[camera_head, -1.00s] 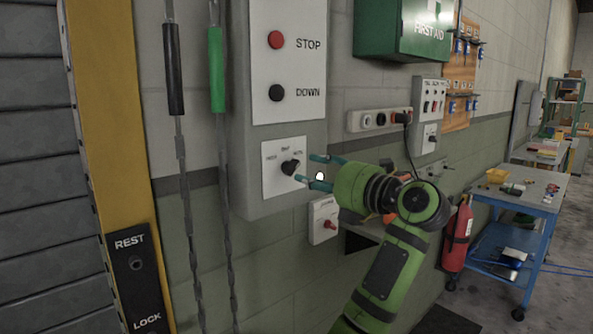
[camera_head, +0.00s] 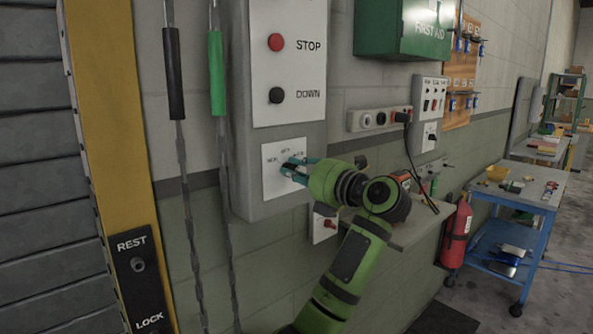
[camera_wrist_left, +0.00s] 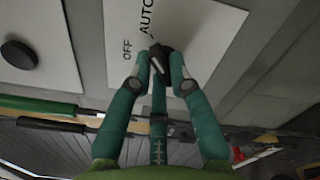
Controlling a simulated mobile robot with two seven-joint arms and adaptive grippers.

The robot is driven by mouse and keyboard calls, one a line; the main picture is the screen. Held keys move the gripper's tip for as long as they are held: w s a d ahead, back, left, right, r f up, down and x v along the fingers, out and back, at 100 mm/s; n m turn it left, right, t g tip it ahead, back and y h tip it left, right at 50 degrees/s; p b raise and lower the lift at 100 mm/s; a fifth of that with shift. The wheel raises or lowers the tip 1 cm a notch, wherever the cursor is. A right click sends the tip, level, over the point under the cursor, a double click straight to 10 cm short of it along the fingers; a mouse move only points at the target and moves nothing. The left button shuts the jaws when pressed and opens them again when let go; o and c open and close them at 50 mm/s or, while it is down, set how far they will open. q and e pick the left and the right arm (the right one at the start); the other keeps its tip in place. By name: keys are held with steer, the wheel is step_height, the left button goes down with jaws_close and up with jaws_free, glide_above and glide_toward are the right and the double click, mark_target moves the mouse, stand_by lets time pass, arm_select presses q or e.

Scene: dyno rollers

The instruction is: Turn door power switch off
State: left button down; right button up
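The rotary switch panel (camera_head: 271,185) is a white plate low on the grey control box, under the STOP and DOWN buttons. The black switch knob (camera_wrist_left: 160,56) sits on this plate. In the wrist view, OFF and AUTO labels are readable beside it. My left gripper (camera_head: 293,166) has teal fingers and is at the plate. In the wrist view, the left gripper's fingertips (camera_wrist_left: 160,62) close in on both sides of the knob and appear to touch it. The fingers hide most of the knob in the head view. My right gripper is not in view.
A small box with a red switch (camera_head: 324,222) is just below, partly hidden by my arm. Black (camera_head: 174,70) and green (camera_head: 215,72) pull handles hang left of the box. A shelf (camera_head: 412,228), fire extinguisher (camera_head: 456,236) and blue cart (camera_head: 543,240) stand right.

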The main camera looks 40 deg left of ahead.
arm_select(q)
steer(key=shift+s+f+n+b, duration=0.1)
steer(key=shift+n+b, duration=1.9)
steer(key=shift+n, duration=0.5)
steer(key=shift+s+f+n+b, duration=0.1)
steer(key=shift+n+b, duration=1.85)
steer(key=shift+n, duration=0.55)
steer(key=c, duration=1.1)
jaws_free()
steer(key=shift+c, duration=0.2)
steer(key=d, duration=1.2)
steer(key=shift+s, duration=0.45)
